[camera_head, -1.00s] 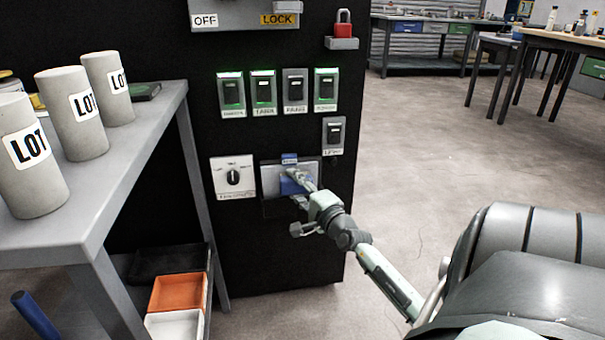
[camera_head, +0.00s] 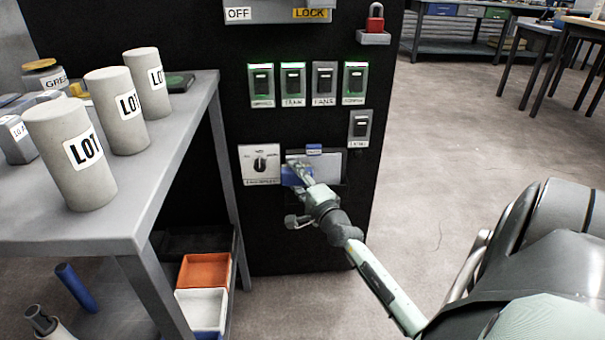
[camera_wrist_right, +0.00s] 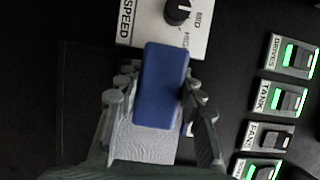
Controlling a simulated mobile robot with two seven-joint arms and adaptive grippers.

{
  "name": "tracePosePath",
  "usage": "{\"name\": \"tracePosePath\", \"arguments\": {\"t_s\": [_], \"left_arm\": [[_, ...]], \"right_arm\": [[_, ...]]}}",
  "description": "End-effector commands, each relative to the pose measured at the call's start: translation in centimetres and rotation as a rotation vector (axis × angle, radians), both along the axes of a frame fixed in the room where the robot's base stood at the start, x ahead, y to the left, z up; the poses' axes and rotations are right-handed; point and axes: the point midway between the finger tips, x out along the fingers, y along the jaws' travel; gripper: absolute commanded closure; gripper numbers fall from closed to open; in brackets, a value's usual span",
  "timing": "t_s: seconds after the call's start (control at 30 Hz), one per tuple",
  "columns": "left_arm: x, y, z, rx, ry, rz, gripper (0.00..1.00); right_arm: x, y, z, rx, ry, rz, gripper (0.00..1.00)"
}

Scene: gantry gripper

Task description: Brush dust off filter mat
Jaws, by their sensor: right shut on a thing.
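The filter mat (camera_head: 331,164) is a light grey panel in a dark frame on the black cabinet front, with a small blue label above it. My right gripper (camera_head: 302,177) is in front of the mat's left part. It is shut on a blue block-shaped thing (camera_head: 292,178), seemingly the brush. In the right wrist view the blue brush (camera_wrist_right: 161,85) sits between the fingers of the right gripper (camera_wrist_right: 158,95), with the grey textured mat (camera_wrist_right: 145,145) behind it. Bristles, dust and any contact with the mat cannot be made out. My left gripper is not in view.
A speed selector knob (camera_head: 260,164) is just left of the mat. A grey table (camera_head: 180,150) with LOT cylinders (camera_head: 68,155) stands left, bins (camera_head: 205,272) below.

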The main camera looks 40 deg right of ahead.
Motion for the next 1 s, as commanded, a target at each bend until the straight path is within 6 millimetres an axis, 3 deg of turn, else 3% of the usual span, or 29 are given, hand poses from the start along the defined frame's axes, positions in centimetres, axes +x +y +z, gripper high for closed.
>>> {"name": "tracePosePath", "arguments": {"t_s": [0.27,0.8,1.0], "left_arm": [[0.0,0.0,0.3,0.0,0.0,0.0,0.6],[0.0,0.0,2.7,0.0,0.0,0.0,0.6],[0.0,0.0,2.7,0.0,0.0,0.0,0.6]], "right_arm": [[-0.1,0.3,0.3,-0.001,-0.003,0.002,0.89],[-4.2,3.5,0.3,0.0,-0.002,0.001,0.9],[-4.6,3.8,0.1,0.0,-0.002,0.0,0.9]]}}
